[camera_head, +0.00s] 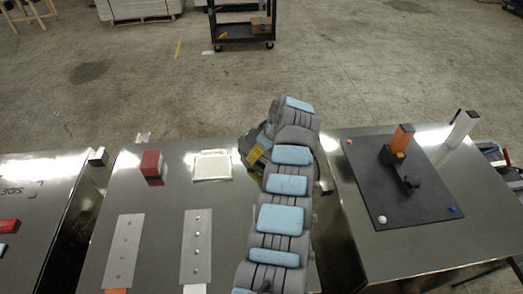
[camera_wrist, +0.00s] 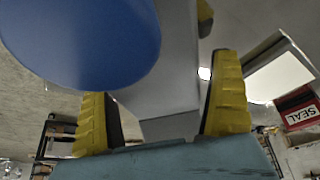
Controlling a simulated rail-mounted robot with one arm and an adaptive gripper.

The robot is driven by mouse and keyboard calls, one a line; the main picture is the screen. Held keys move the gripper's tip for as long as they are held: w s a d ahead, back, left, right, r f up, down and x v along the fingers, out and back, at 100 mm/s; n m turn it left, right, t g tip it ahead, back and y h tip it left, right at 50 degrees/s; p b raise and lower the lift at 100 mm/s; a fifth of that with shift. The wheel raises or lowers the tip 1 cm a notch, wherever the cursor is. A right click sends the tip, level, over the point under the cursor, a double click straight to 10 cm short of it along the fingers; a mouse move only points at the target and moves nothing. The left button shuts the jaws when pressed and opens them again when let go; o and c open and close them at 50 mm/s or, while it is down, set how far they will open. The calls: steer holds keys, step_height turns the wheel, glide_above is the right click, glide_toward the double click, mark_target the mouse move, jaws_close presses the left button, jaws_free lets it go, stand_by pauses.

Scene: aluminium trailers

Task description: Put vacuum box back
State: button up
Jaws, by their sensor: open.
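I cannot tell for certain which thing is the vacuum box. A pale square with a light border (camera_head: 212,166) lies on the middle metal table, and a red block (camera_head: 152,163) stands to its left. A dark plate (camera_head: 372,201) with a black and orange upright piece (camera_head: 401,140) is on the right table. My gripper (camera_head: 257,152) is mostly hidden behind my arm, near the middle table's far right corner. In the wrist view its yellow fingers (camera_wrist: 162,110) are apart. A grey form (camera_wrist: 170,70) and a blue round form (camera_wrist: 85,35) fill the view beyond; I cannot tell what they are.
Two metal strips (camera_head: 196,245) lie at the front of the middle table. A white upright block (camera_head: 462,128) stands behind the dark plate. Gaps separate the tables. A black cart (camera_head: 243,31) stands on the open floor beyond. A red SEAL label (camera_wrist: 302,113) shows at the right.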

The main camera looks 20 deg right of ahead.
steer(key=b+v, duration=0.2)
steer(key=v, duration=0.9)
steer(key=shift+s+d+r, duration=0.1)
steer(key=shift+s+r, duration=0.05)
steer(key=shift+r, duration=0.1)
